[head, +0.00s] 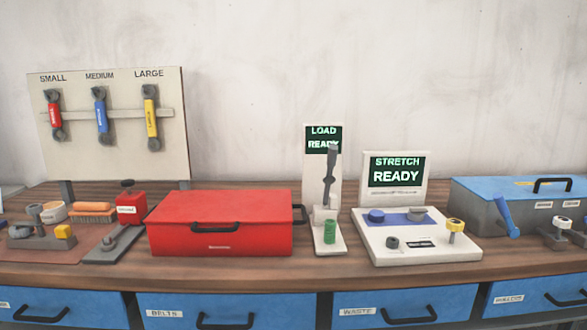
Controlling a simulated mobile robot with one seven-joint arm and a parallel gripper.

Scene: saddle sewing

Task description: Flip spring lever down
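The spring lever (330,177) is a dark grey handle standing almost upright in the middle of the head view. It is on a small white stand (331,247) with a green coiled spring (330,231) at its front. Behind it a tall white panel carries a dark screen (322,132) reading "LOAD READY", partly covered by the lever's top. My gripper is not in view.
A closed red toolbox (222,226) stands close on the left. A white "STRETCH READY" station (420,243) stands close on the right, with a blue toolbox (525,197) farther right. The wooden bench (290,272) has a clear strip along its front edge.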

